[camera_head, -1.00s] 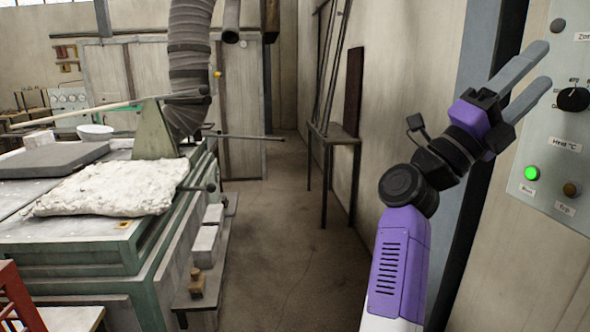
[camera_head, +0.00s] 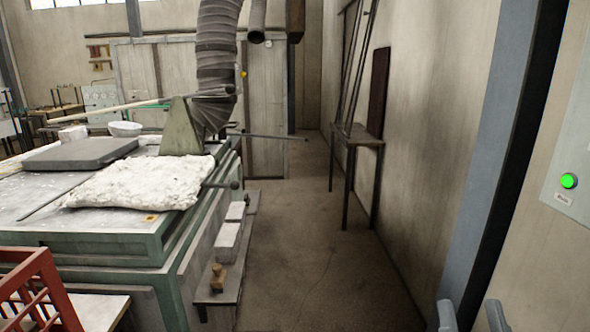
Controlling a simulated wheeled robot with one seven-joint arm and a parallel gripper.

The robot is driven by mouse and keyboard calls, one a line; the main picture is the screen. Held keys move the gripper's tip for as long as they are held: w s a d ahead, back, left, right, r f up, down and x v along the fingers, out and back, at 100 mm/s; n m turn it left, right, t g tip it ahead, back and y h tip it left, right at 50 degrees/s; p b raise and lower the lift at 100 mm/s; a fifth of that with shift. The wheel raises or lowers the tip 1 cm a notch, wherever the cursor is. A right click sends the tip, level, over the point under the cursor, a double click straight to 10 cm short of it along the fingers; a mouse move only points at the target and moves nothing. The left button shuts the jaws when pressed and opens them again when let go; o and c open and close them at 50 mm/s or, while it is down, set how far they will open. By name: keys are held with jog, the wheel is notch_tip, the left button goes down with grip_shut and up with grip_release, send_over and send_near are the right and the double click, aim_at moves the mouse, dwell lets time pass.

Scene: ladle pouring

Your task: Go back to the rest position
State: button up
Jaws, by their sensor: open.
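My gripper (camera_head: 471,314) shows only as two grey fingertips at the bottom edge, right of centre. The fingers stand apart with nothing between them, so it is open and empty. The rest of my arm is out of view below. A grey control panel (camera_head: 574,130) with a lit green button (camera_head: 569,181) is on the right wall, up and to the right of the fingertips, apart from them.
A green-framed furnace table (camera_head: 110,245) with a white lumpy blanket (camera_head: 140,183) fills the left. A red crate (camera_head: 38,292) is at the lower left. A narrow stand (camera_head: 357,142) with rods is along the right wall. The floor (camera_head: 300,250) between is clear.

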jog(key=s+a+f+g, duration=0.1)
jog(key=s+f+g, duration=0.2)
jog(key=s+f, duration=0.3)
jog(key=s+a+f+n+g+y, duration=0.1)
jog(key=s+f+g, duration=0.3)
jog(key=s, duration=1)
jog(key=s+a+f+g, duration=0.2)
jog(key=s+f+g, duration=0.1)
jog(key=s+f, duration=0.5)
jog(key=shift+s+a+f+n+g, duration=0.2)
jog(key=shift+s+f+n+g, duration=0.15)
jog(key=shift+s, duration=0.6)
